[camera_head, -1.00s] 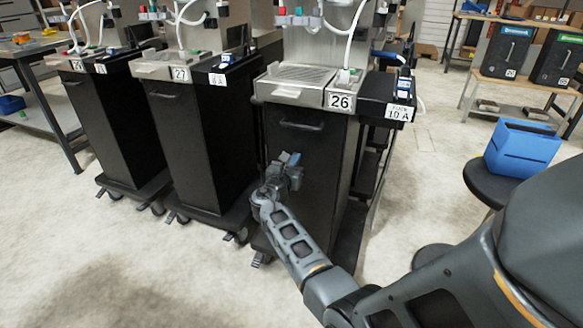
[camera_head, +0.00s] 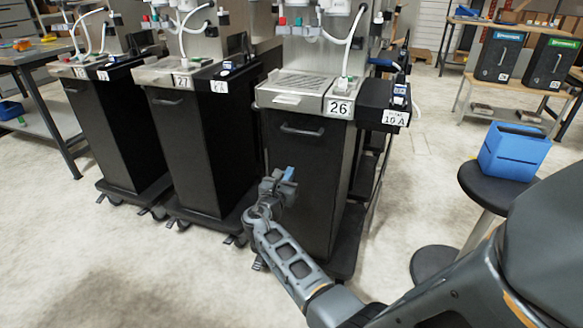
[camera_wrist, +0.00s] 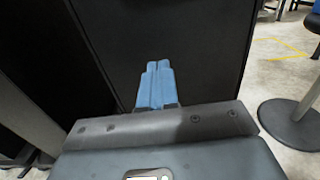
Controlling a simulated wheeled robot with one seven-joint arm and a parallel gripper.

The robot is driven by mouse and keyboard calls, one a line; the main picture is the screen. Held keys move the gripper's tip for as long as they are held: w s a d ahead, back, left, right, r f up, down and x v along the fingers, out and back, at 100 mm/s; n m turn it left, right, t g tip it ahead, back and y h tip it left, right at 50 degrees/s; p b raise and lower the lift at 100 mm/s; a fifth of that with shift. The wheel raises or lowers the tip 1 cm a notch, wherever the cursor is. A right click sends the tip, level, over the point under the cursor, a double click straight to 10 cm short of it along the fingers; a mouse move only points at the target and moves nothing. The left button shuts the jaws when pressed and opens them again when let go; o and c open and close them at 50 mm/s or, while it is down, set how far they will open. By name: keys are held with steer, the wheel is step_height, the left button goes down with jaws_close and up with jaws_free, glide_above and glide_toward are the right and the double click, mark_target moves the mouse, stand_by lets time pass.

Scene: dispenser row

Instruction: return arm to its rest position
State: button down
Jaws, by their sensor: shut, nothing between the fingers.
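My gripper (camera_head: 289,174) has blue fingertips and is in front of the black front panel of dispenser 26 (camera_head: 305,180) in the head view. Its arm reaches in from the lower right. In the wrist view the blue fingers (camera_wrist: 157,85) lie together, with nothing between them. The black panel (camera_wrist: 180,35) fills most of the view beyond them. I cannot tell the exact gap between fingertips and panel.
Dispenser 27 (camera_head: 200,140) and another dispenser stand to the left on wheeled bases. A blue bin (camera_head: 514,150) sits on a round black stool (camera_head: 490,185) at the right, near my arm. Pale floor (camera_head: 130,270) is open in front.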

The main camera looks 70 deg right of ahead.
steer(key=a, duration=0.8)
steer(key=shift+a+p, duration=0.15)
steer(key=shift+p, duration=0.2)
steer(key=shift+s+f, duration=0.1)
steer(key=shift+s, duration=0.05)
